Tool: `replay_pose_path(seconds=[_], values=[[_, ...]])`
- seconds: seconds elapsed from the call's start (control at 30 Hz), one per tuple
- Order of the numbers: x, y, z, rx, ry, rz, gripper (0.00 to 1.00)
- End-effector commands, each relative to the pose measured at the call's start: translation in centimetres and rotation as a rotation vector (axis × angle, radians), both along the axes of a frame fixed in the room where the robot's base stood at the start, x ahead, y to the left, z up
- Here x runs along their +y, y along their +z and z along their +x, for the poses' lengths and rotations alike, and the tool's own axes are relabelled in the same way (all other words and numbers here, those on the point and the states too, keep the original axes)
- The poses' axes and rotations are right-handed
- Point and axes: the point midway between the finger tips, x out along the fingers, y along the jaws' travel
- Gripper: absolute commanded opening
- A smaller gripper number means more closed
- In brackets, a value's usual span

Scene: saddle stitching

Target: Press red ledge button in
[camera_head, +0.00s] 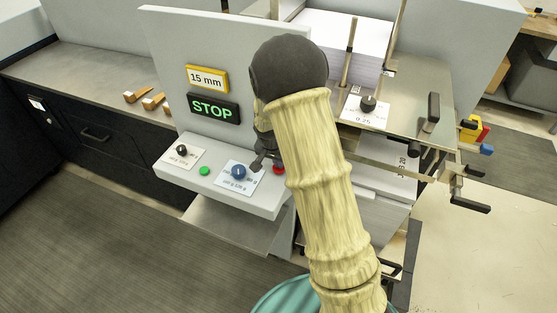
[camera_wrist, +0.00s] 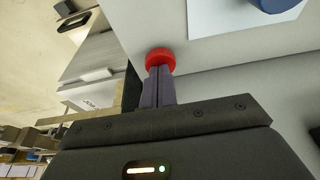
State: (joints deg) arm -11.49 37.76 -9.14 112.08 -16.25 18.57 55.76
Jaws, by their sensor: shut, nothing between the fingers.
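The red button (camera_head: 279,169) sits at the right end of the white ledge (camera_head: 225,191) and is partly hidden by my arm in the head view. In the wrist view the round red button (camera_wrist: 160,57) is right at the tips of my gripper (camera_wrist: 158,72). The two fingers are shut together with nothing between them. The tips overlap the button's lower edge in that view; I cannot tell whether they touch it or how far in it is. In the head view my gripper (camera_head: 262,163) points down at the ledge beside the button.
On the same ledge are a green button (camera_head: 205,171), a blue knob (camera_head: 239,172) and a black knob (camera_head: 182,150), the knobs on white labels.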

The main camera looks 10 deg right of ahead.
Motion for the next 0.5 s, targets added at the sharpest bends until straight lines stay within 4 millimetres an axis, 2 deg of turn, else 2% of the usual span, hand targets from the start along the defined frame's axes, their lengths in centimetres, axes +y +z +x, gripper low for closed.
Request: replay_pose_path(seconds=[0.2, 0.27, 0.5], values=[[-0.1, 3.9, -0.2, -0.008, -0.004, 0.001, 0.00], [-0.1, 4.2, -0.2, -0.010, -0.004, 0.001, 0.00], [0.5, 7.8, -1.0, -0.016, -0.005, 0.002, 0.00]])
